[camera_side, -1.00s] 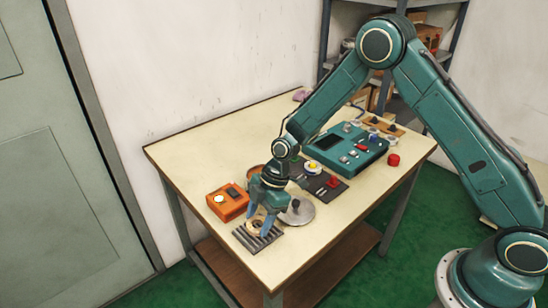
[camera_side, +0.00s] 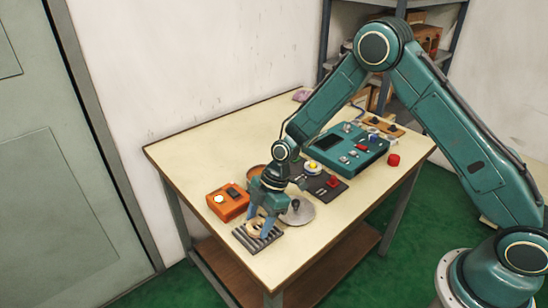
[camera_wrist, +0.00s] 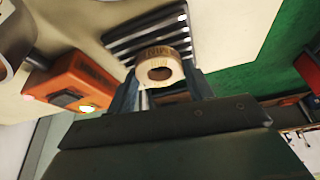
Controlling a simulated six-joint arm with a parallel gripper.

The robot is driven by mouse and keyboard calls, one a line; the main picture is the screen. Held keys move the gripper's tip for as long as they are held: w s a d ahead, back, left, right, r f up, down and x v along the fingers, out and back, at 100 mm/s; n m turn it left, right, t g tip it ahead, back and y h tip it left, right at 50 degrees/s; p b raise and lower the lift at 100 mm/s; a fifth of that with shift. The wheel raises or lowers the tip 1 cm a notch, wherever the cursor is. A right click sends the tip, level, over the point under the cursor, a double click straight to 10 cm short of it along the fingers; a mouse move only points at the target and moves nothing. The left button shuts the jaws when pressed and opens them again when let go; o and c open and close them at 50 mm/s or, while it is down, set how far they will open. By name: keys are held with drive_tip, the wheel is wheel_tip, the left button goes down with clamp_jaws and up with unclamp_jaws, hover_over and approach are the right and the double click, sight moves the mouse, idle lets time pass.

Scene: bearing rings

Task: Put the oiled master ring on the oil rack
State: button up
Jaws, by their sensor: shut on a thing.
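A tan ring (camera_wrist: 158,52) with dark lettering is between my gripper's fingers in the wrist view. In the side view the ring (camera_side: 255,225) shows small between the fingertips. My gripper (camera_side: 260,228) is shut on it and points down over the rack. The oil rack (camera_side: 239,233) is a dark slatted grid at the table's near corner; it also shows in the wrist view (camera_wrist: 130,31), just beyond the ring. I cannot tell whether the ring touches the slats.
An orange box (camera_side: 227,203) with a lit button stands left of my gripper. A round metal lid with a knob (camera_side: 299,212) lies close on the right. A teal panel (camera_side: 347,148), dark mat (camera_side: 325,186) and red knob (camera_side: 393,160) are farther back.

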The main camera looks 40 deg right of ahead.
drive_tip(key=o, duration=1.2)
drive_tip(key=shift+o, duration=0.2)
drive_tip(key=shift+r, duration=0.1)
wheel_tip(320, 180, up, 7)
drive_tip(key=shift+r, duration=0.15)
idle(0.4)
